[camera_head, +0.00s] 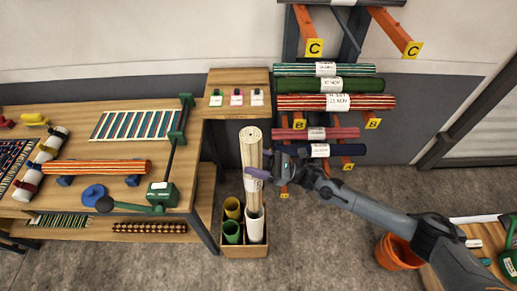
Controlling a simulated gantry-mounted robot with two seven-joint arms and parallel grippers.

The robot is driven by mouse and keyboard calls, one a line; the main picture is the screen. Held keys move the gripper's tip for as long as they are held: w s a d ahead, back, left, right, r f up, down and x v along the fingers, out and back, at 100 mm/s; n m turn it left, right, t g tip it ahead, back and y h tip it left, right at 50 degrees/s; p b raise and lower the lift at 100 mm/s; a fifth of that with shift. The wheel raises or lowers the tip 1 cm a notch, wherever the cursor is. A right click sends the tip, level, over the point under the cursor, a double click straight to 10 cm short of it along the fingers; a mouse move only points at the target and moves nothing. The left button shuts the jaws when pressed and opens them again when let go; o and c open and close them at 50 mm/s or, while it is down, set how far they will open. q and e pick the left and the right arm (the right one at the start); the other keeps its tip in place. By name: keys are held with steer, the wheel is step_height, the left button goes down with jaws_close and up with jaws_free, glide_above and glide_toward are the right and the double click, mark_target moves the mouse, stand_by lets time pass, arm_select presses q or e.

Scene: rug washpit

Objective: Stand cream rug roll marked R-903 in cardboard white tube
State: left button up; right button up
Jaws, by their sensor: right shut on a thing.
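The cream rug roll (252,150) stands nearly upright, its spiral end facing up. Its marking cannot be read. My right gripper (260,173), with a purple finger showing, reaches in from the right and is shut on the roll around its middle. The white tube (256,230) stands in the front right of an open cardboard box (245,252) on the floor. The roll's lower part lines up with the tube's mouth and appears to meet it; how deep it sits cannot be told. My left gripper is not in view.
Yellow (232,208) and green (231,232) tubes stand left of the white tube. A workbench (90,188) with a striped rug and rolls is at left. A wall rack of rolls (335,103) is behind. An orange bucket (397,252) stands at right; floor between is clear.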

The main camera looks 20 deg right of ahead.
steer(key=shift+d+f+b, duration=0.1)
steer(key=shift+f+b, duration=0.15)
steer(key=shift+b, duration=0.05)
step_height(320, 180, down, 23)
steer(key=b, duration=2)
steer(key=shift+r+b, duration=0.15)
steer(key=shift+b, duration=0.2)
step_height(320, 180, down, 6)
steer(key=b, duration=0.5)
steer(key=shift+r, duration=0.15)
step_height(320, 180, down, 5)
steer(key=b, duration=0.5)
